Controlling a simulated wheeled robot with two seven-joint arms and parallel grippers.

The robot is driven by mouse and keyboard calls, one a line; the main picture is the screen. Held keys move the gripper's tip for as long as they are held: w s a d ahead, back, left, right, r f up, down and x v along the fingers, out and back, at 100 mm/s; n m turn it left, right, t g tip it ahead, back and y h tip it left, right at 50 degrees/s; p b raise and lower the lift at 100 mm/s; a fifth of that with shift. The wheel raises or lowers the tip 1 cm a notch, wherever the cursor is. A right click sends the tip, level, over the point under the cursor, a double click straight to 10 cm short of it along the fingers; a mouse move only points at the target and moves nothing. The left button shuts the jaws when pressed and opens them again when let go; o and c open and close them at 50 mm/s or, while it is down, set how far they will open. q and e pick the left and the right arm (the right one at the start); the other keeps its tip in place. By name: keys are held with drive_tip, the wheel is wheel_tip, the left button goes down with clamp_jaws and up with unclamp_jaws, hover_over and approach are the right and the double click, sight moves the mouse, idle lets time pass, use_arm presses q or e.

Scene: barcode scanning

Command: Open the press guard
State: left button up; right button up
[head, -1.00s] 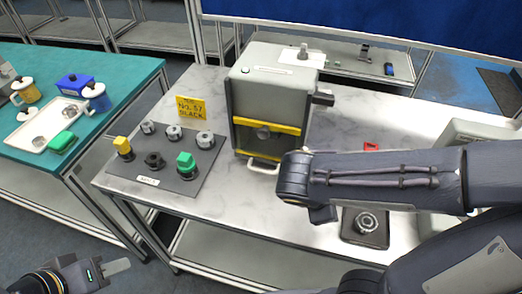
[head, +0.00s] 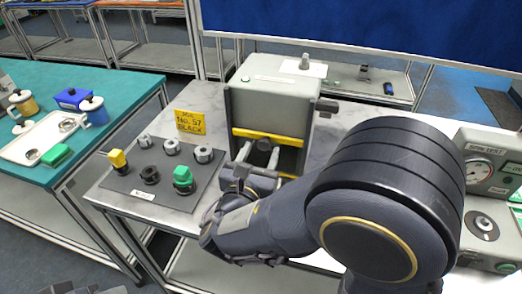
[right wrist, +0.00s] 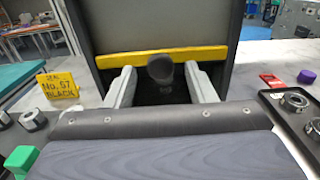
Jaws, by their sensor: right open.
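The press (head: 272,95) is a grey box on the white table, with a yellow bar (head: 252,134) across its front. My right gripper (head: 262,163) is open at the press front. In the right wrist view its two fingers (right wrist: 163,88) point at the press, one on each side of a dark round part (right wrist: 160,68) just below the yellow bar (right wrist: 197,54). Only a sliver of my left arm shows at the bottom left; its jaws cannot be made out.
A gauge unit (head: 483,165) stands at the right. A teal table (head: 125,84) with a white tray is further left. My right arm covers much of the table front.

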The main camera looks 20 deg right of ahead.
drive_tip(key=shift+w+d, duration=0.3)
drive_tip(key=shift+w, duration=0.2)
drive_tip(key=shift+c, duration=0.3)
clamp_jaws()
wheel_tip(320, 180, up, 10)
drive_tip(key=p, duration=0.9)
drive_tip(key=shift+o, duration=0.3)
unclamp_jaws()
drive_tip(key=shift+f, duration=0.1)
